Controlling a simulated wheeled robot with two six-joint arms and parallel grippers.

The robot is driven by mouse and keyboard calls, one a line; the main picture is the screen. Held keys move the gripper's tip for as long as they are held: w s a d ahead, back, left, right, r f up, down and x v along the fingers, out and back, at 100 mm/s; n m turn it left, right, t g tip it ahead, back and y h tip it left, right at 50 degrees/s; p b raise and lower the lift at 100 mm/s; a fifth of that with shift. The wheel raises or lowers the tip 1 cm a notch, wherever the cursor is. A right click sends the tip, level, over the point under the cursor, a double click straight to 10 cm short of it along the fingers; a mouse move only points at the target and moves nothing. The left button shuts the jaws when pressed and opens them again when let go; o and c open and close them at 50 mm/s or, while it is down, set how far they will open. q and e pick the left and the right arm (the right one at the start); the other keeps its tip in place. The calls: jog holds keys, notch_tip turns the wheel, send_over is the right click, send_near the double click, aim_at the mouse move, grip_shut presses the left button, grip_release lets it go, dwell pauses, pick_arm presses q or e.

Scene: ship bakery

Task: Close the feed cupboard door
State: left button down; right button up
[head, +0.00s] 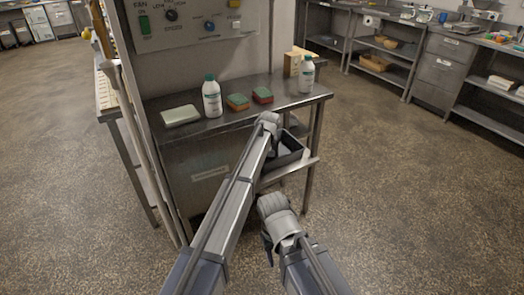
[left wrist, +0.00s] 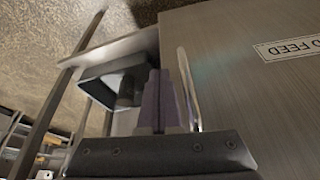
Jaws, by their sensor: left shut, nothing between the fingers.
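The feed cupboard door (head: 205,165) is a grey metal panel with a pale label, below the left part of the steel table. In the left wrist view the door (left wrist: 240,90) fills the right side, its label ending in "FEED". A pale upright handle (left wrist: 188,88) stands along its near edge. The door looks about in line with the table front; I cannot tell whether a gap remains. My left gripper (left wrist: 155,78) is shut and empty beside the handle; contact is unclear.
A dark bin (head: 290,151) sits on the open shelf right of the door. White bottles (head: 212,99), sponges and a pale box (head: 181,115) stand on the table (head: 240,118). A control panel (head: 195,30) rises behind. Floor is clear to the right.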

pick_arm(q)
jog(key=p+v, duration=0.6)
jog(key=v, duration=0.2)
jog(key=shift+d, duration=0.3)
jog(key=shift+r, duration=0.1)
jog(key=s+a+m+g, duration=0.1)
jog(key=s+a, duration=0.6)
jog(key=s, duration=0.5)
jog(key=s+a+f+m+g+h, duration=0.1)
jog(key=s+a, duration=0.6)
jog(key=s, duration=0.5)
jog(key=s+a+m+g, duration=0.1)
jog(key=s+a, duration=0.6)
jog(key=s, duration=0.6)
jog(key=s+d+r+m+p, duration=0.2)
jog(key=s+d+r+p, duration=0.1)
jog(key=d+p, duration=0.1)
jog(key=s+d+r+m+g+y+p, duration=0.1)
jog(key=s+d+r+p, duration=0.2)
jog(key=d, duration=0.3)
jog(key=shift+d+r+m+p, duration=0.4)
jog(key=shift+r+p, duration=0.3)
jog(key=shift+r, duration=0.1)
